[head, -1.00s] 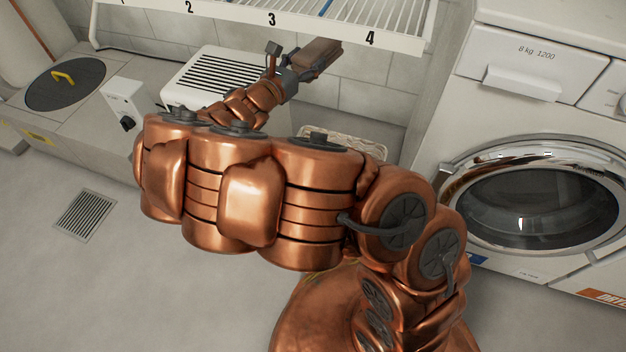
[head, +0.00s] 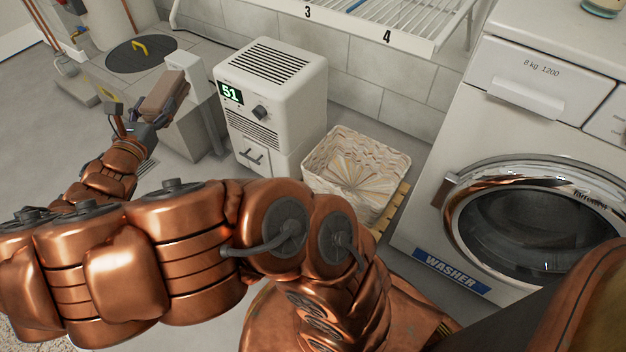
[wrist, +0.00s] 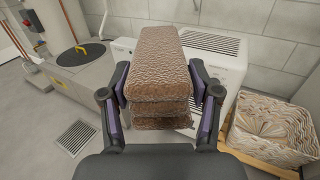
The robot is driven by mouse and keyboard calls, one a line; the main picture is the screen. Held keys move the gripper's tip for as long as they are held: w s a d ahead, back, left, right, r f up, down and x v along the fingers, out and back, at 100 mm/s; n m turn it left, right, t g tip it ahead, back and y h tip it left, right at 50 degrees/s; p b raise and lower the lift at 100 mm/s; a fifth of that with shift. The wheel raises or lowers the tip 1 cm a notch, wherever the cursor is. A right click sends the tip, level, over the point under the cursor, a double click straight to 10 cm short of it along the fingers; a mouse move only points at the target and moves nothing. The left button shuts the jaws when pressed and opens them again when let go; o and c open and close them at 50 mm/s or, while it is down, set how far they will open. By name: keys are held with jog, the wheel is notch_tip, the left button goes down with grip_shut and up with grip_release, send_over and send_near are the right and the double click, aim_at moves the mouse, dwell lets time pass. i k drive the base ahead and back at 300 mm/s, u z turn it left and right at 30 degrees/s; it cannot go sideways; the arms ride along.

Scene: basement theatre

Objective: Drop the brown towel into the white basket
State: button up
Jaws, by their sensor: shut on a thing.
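The brown towel (wrist: 158,62) is a folded, layered stack with a ribbed texture. My gripper (wrist: 160,108) is shut on it, one finger at each side, in the wrist view. In the head view my gripper (head: 158,118) holds the towel (head: 165,92) up at the left, in front of the grey box with the round black lid.
A white dehumidifier (head: 272,100) reading 51 stands left of the basket. The washer (head: 520,170) stands to its right. A wire rack (head: 400,22) hangs on the wall above. A wooden pallet edge (head: 392,212) shows beside the basket. A floor drain (wrist: 76,137) lies at the left.

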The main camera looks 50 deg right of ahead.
aim_at(355, 190)
jog(key=u, duration=0.15)
jog(key=k, duration=0.85)
jog(key=z, duration=1.3)
